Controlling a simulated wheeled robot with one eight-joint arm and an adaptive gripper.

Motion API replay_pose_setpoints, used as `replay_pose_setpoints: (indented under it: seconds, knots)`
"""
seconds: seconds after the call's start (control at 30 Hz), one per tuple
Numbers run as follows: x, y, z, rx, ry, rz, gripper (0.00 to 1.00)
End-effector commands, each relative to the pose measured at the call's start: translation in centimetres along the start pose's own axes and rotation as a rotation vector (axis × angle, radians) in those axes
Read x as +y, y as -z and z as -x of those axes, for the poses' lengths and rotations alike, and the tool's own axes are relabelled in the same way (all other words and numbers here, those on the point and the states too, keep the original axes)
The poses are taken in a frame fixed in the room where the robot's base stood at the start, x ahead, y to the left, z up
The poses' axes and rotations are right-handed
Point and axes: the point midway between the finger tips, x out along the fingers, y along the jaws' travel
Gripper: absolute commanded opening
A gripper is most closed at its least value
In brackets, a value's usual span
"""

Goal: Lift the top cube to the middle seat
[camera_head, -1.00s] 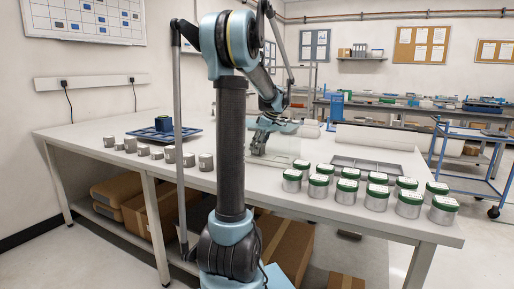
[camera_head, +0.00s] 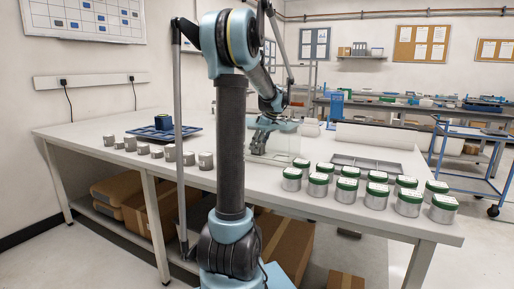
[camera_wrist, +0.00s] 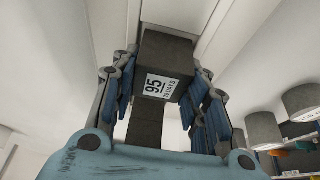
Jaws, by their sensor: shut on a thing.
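My gripper (camera_wrist: 163,92) shows in the wrist view with its blue pads on either side of a dark grey cube (camera_wrist: 176,50). It is shut on this cube, whose white label reads "95" and "25 DAYS". Another dark block-like shape (camera_wrist: 145,128) shows below the cube between the fingers; I cannot tell if they touch. In the head view my gripper (camera_head: 258,143) is low over the table, behind a clear panel (camera_head: 278,158). The cube cannot be made out there. No middle seat can be identified for certain.
On the table (camera_head: 250,182), several green-lidded tins (camera_head: 348,190) stand at right, before a divided grey tray (camera_head: 368,163). A blue trolley (camera_head: 468,160) stands at far right.

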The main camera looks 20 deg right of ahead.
Motion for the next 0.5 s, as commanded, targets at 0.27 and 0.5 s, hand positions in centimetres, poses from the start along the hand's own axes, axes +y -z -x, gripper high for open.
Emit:
replay_pose_setpoints:
  seconds: [0.27, 0.5]
  knots:
    - [0.00, -0.04, -0.11, 0.000, 0.000, 0.000, 0.09]
    - [0.00, -0.10, -0.27, 0.000, 0.000, 0.000, 0.46]
